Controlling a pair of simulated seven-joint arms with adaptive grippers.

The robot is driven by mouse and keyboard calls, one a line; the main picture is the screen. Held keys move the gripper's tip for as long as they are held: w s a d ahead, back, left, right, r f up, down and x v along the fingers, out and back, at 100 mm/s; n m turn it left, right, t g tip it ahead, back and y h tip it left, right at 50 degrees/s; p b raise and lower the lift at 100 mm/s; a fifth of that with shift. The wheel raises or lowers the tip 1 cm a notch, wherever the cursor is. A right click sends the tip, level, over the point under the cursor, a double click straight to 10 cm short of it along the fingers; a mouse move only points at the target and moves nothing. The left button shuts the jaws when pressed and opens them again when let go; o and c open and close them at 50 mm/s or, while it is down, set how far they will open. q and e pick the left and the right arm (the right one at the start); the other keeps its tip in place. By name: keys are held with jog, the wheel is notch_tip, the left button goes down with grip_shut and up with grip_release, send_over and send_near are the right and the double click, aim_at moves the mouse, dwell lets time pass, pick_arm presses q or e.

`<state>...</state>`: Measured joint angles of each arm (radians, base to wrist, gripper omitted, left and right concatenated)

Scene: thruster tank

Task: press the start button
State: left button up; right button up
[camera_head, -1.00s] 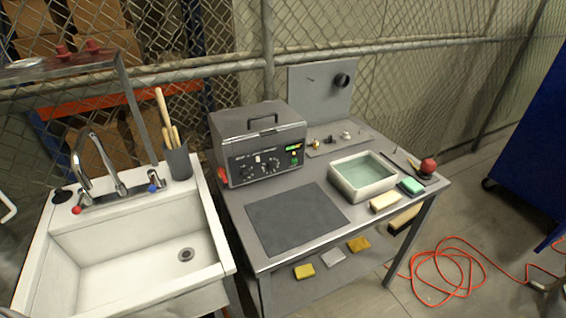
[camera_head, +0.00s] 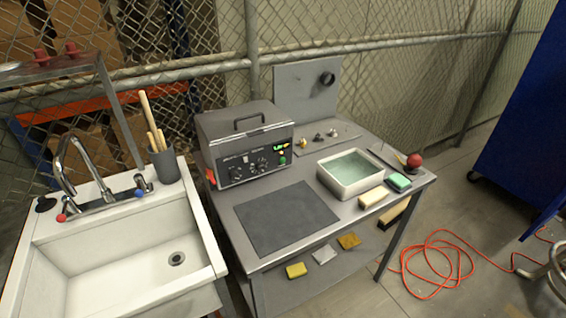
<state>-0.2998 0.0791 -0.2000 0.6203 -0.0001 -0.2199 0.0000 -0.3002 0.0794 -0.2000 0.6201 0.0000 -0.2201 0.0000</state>
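A grey box-shaped machine (camera_head: 246,143) with a lid and a top handle stands at the back left of the metal table. Its dark front panel (camera_head: 256,165) carries several knobs and a small lit display (camera_head: 281,148). A small green button (camera_head: 282,160) sits below the display at the panel's right end. Its label is too small to read. Neither of my grippers is in view.
A dark mat (camera_head: 286,217) lies in front of the machine on the table (camera_head: 224,212). A water-filled basin (camera_head: 350,174), sponges and a red ball (camera_head: 414,160) are to the right. A white sink (camera_head: 120,250) stands left. An orange cable (camera_head: 437,262) lies on the floor.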

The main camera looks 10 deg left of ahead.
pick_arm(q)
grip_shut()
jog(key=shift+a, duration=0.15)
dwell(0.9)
